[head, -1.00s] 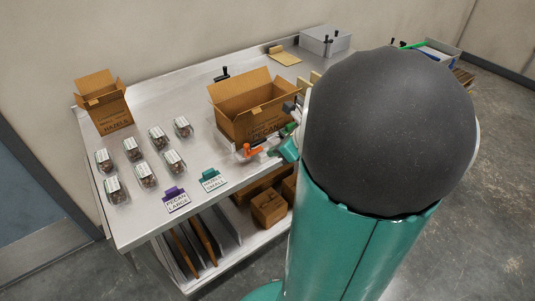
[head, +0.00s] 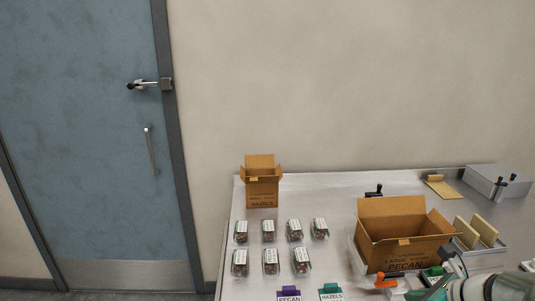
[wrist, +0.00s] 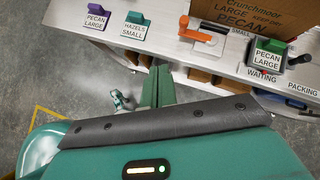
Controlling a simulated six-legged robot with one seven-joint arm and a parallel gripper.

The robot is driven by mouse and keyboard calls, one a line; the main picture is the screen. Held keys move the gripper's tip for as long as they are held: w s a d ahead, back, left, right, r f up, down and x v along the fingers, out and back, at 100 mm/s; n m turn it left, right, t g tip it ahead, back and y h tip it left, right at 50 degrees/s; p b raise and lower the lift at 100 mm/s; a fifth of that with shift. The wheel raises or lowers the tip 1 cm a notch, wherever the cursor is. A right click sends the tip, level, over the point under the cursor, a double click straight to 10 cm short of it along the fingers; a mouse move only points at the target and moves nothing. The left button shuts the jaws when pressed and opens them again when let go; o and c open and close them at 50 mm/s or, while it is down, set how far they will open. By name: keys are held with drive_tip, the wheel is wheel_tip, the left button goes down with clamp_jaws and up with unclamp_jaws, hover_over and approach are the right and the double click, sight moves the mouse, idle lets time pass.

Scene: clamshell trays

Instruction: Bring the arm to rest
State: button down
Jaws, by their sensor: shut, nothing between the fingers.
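My gripper (head: 432,291) shows only in part at the bottom edge of the head view, in front of the open PECAN carton (head: 392,246). It is shut, with nothing seen in it. My pale wrist and forearm run from it to the lower right corner. The carton's printed front also shows at the top of the wrist view (wrist: 243,21).
Several clamshell trays (head: 271,261) stand in two rows on the steel table (head: 330,192). An open HAZELS carton (head: 262,191) stands behind them. Purple (wrist: 95,10) and teal (wrist: 134,17) label holders and an orange-handled tool (wrist: 196,34) line the front edge. A grey box (head: 497,183) stands back right.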

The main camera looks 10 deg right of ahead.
drive_tip(key=s+a+r+n+g+h, duration=0.1)
drive_tip(key=s+a+r+n, duration=0.1)
drive_tip(key=a+n, duration=0.6)
drive_tip(key=s+a+r+n, duration=0.2)
drive_tip(key=a+n, duration=0.5)
drive_tip(key=n, duration=0.5)
drive_tip(key=s+a+r+n+g+h, duration=0.1)
drive_tip(key=a+r+n, duration=0.3)
drive_tip(key=a+n, duration=0.4)
drive_tip(key=s+n, duration=0.1)
drive_tip(key=n, duration=0.2)
drive_tip(key=shift+a+g+h, duration=0.3)
drive_tip(key=shift+a, duration=0.05)
drive_tip(key=shift+r, duration=0.1)
